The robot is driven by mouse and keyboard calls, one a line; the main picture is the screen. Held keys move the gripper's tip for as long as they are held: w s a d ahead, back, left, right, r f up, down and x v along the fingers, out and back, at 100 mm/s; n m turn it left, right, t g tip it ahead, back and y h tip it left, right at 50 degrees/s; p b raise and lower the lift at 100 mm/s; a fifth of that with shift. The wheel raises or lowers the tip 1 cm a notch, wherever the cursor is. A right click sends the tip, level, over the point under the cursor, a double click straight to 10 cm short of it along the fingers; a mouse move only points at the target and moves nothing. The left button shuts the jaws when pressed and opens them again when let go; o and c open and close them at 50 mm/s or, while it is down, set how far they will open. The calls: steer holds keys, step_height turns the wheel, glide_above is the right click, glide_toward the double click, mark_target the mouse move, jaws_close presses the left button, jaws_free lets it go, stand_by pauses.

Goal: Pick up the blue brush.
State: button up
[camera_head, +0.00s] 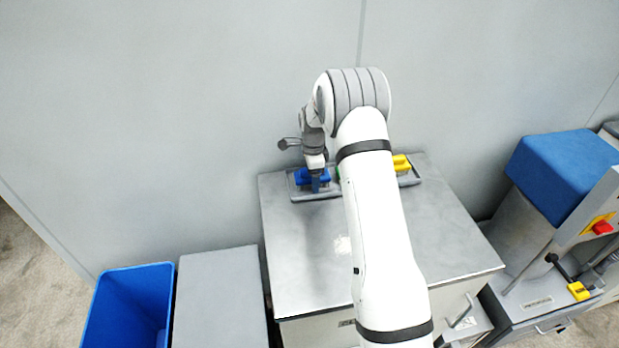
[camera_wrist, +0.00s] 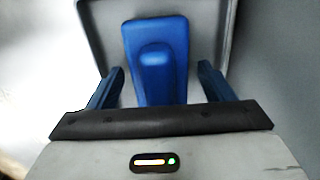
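The blue brush (camera_head: 302,177) lies at the left end of a grey tray (camera_head: 325,193) on the grey cabinet top. My gripper (camera_head: 318,185) is down at the brush, pointing downward. In the wrist view the brush (camera_wrist: 156,55) lies between the two blue fingers of my gripper (camera_wrist: 160,85), with a gap on each side. The fingers are open and do not appear to touch it. The brush's lower end is hidden behind the gripper body. The tray's rim (camera_wrist: 90,35) shows around it.
A yellow brush (camera_head: 402,163) lies at the tray's right end; a bit of green shows beside my arm. The wall (camera_head: 200,100) is close behind. The cabinet top (camera_head: 300,250) is clear in front. A blue bin (camera_head: 130,300) stands at left, a machine (camera_head: 560,170) at right.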

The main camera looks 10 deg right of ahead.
steer(key=c, duration=1.1)
steer(key=shift+r, duration=0.1)
step_height(320, 180, up, 10)
steer(key=b, duration=0.2)
steer(key=shift+b, duration=0.3)
steer(key=o, duration=0.5)
steer(key=c, duration=0.3)
steer(key=shift+c, duration=0.2)
